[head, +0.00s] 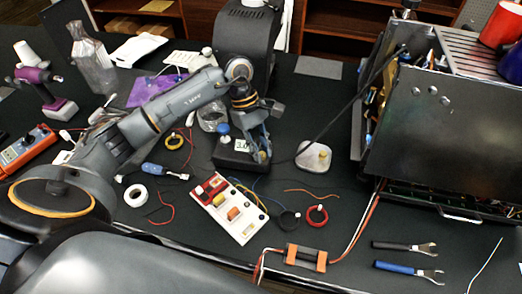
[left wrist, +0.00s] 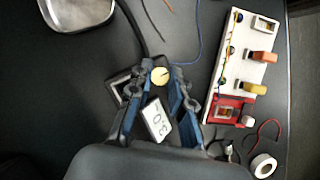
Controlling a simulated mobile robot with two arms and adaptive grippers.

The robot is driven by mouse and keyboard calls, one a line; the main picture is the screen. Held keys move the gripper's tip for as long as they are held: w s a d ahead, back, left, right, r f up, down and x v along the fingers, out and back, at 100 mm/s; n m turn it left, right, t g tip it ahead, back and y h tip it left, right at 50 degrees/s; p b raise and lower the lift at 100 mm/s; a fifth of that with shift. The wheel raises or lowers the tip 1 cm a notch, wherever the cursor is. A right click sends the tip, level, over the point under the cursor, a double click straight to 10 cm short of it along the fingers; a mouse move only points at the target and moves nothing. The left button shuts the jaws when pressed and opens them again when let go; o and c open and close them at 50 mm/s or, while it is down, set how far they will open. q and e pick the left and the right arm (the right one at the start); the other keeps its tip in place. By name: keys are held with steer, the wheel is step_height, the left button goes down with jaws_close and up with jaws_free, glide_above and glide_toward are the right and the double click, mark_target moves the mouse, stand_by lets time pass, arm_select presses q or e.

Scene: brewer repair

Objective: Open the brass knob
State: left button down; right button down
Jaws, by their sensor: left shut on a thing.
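The brass knob (left wrist: 160,76) shows as a small round yellowish top between the fingertips in the left wrist view. My left gripper (left wrist: 161,70) is shut on it, with a blue-padded finger on each side. In the head view my left gripper (head: 260,148) reaches down over a small black box (head: 228,162), and its fingers mostly hide the knob there. A white label reading 3.0 (head: 241,146) is on the box, beside the fingers. The label also shows between the fingers in the left wrist view (left wrist: 156,120). My right gripper is out of view.
A white panel (head: 222,222) with coloured switches lies in front of the box. A pale square dish (head: 313,157) stands to its right. The large metal brewer (head: 435,130) fills the right side. Cables, tape rings, pliers (head: 408,269) and a multimeter (head: 27,148) lie around.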

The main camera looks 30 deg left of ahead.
arm_select(q)
steer(key=n+t+b, duration=0.1)
steer(key=n+b, duration=0.3)
steer(key=n+t+b, duration=0.2)
steer(key=n+b, duration=0.2)
steer(key=shift+s+f, duration=0.15)
steer(key=shift+f, duration=0.05)
steer(key=n+t+b, duration=0.1)
steer(key=n+b, duration=0.1)
steer(key=n, duration=0.1)
steer(key=shift+r+y+b, duration=0.1)
steer(key=shift+y+b, duration=0.2)
steer(key=shift+y, duration=0.1)
steer(key=shift+s+r+n+t+y+b, duration=0.15)
steer(key=shift+n+t+y+b, duration=0.2)
steer(key=shift+n+b, duration=0.65)
steer(key=shift+n, duration=0.4)
steer(key=c, duration=1.5)
jaws_free()
steer(key=v, duration=1.2)
steer(key=shift+s+d, duration=0.1)
